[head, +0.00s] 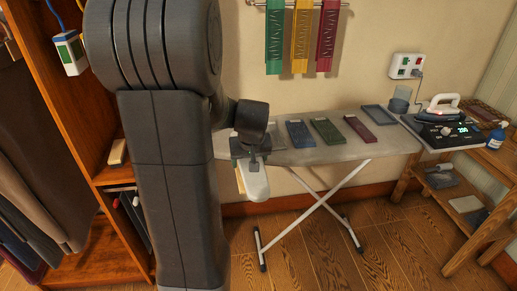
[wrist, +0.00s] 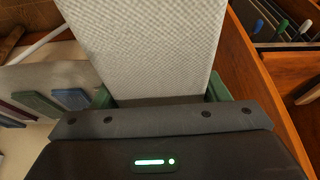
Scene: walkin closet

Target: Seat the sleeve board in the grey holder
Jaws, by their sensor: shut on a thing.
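My gripper (head: 252,152) is shut on the sleeve board (head: 256,184), a pale grey board with a rounded end, at the left end of the ironing board in the head view. In the wrist view the sleeve board (wrist: 145,45) fills the upper middle, its woven cover between the green fingers of my gripper (wrist: 160,98). I cannot tell for sure which thing is the grey holder. A shallow grey-blue tray (head: 378,115) lies at the right end of the ironing board, well apart from the sleeve board. My arm hides part of the left side.
The ironing board (head: 335,152) carries blue (head: 300,134), green (head: 326,131) and dark red (head: 360,129) pads. A wooden wardrobe (head: 75,135) is close on the left. Floor in front is clear.

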